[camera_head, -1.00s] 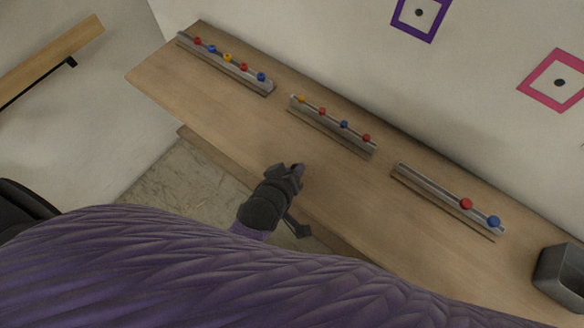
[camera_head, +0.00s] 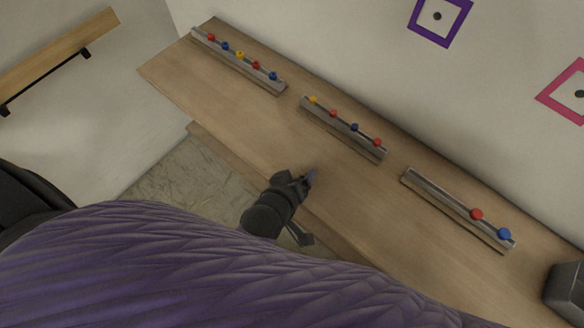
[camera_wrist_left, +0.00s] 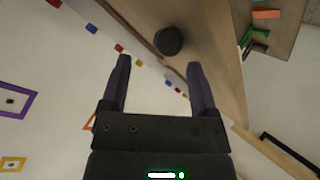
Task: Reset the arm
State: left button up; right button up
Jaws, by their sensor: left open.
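My left gripper (camera_head: 304,181) is in the middle of the head view, over the front edge of the wooden shelf (camera_head: 345,215). The left wrist view shows its two dark fingers (camera_wrist_left: 158,70) spread apart with nothing between them. A dark round thing (camera_wrist_left: 168,41) appears beyond the fingertips in that view; I cannot tell what it is. The purple sleeve-like surface across the bottom of the head view hides the rest of the arm. My right gripper is not in view.
Three grey rails with coloured balls lie on the shelf: left (camera_head: 238,62), middle (camera_head: 343,131) and right (camera_head: 445,198). A dark grey bin (camera_head: 567,290) stands at the lower right. Purple (camera_head: 440,17) and pink (camera_head: 572,93) frames hang on the wall.

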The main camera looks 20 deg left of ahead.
pick_arm(q)
jog(key=s+a+r+m+g+y+p, duration=0.1)
jog(key=s+a+r+m+g, duration=0.25)
jog(key=s+r, duration=0.25)
jog(key=s+a+r+m+g+p, duration=0.1)
jog(key=s+a+r+m+g, duration=0.15)
jog(key=s+r+m, duration=0.25)
jog(key=s+f+g+b, duration=0.2)
jog(key=f+b, duration=0.3)
jog(key=f, duration=1)
jog(key=s+f+g+b, duration=0.15)
jog(key=f+b, duration=0.35)
jog(key=f, duration=1)
jog(key=s+a+f+b, duration=0.2)
jog(key=s+f+b, duration=0.3)
jog(key=s+f, duration=0.8)
jog(key=shift+s+a+f+m+g+y+b, duration=0.25)
jog(key=shift+a+f+m+g+y+b, duration=0.15)
jog(key=shift+f, duration=0.4)
